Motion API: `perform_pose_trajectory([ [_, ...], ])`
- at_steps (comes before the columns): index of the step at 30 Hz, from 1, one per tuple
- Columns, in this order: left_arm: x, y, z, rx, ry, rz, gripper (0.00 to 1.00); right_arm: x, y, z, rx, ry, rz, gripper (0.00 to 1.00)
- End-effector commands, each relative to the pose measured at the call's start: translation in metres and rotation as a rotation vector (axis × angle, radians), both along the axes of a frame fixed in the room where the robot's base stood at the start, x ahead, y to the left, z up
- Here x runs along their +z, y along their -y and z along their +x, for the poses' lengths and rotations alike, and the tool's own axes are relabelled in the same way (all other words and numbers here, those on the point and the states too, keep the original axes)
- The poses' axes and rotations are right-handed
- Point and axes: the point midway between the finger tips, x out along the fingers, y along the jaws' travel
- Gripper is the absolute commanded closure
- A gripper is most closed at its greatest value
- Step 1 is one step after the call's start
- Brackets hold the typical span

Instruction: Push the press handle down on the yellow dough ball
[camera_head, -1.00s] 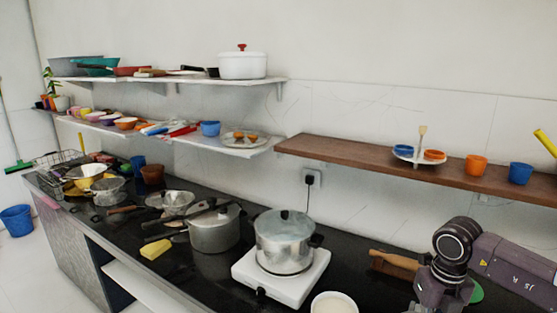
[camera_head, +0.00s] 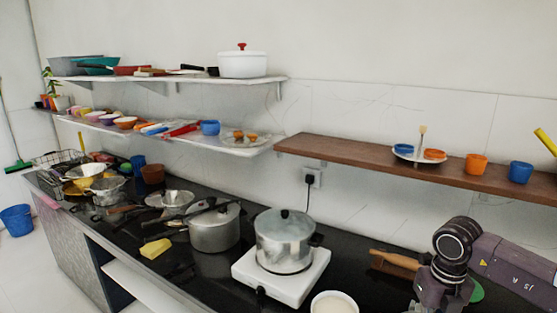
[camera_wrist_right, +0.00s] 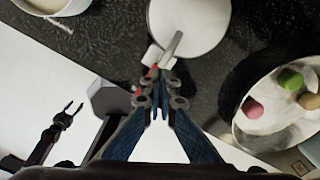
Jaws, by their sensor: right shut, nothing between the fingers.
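In the right wrist view, a white round disc (camera_wrist_right: 188,25) with a grey bar-like handle (camera_wrist_right: 174,45) lies on the dark counter; it looks like the press. My right gripper (camera_wrist_right: 160,108) is shut and empty, with its fingertips just below the handle's near end in the picture. I cannot tell whether they touch it. No yellow dough ball shows in either view; whether it is under the disc cannot be seen. A dark forked part (camera_wrist_right: 68,115) at the left may be my left gripper; its state is unclear. In the head view, neither gripper's fingers show.
A plate (camera_wrist_right: 240,128) with green, pink and tan balls is right of my right gripper. A cup with pale contents (camera_wrist_right: 52,4) stands upper left. In the head view, a pot (camera_head: 285,240) sits on a white stove (camera_head: 313,282); a rolling pin (camera_head: 395,262) lies beside my right arm.

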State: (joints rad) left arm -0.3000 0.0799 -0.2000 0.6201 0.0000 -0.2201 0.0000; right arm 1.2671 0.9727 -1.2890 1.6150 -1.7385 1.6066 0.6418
Motion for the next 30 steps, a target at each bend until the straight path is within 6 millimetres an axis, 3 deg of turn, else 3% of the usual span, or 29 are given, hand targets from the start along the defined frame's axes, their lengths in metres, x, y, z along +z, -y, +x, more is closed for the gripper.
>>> perform_pose_trajectory([
  [24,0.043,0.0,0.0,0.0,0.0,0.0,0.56,0.065,0.0,0.0,0.0,0.001,0.001,1.0],
  [30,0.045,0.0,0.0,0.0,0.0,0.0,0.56,0.07,0.0,0.0,0.0,0.0,0.0,1.0],
])
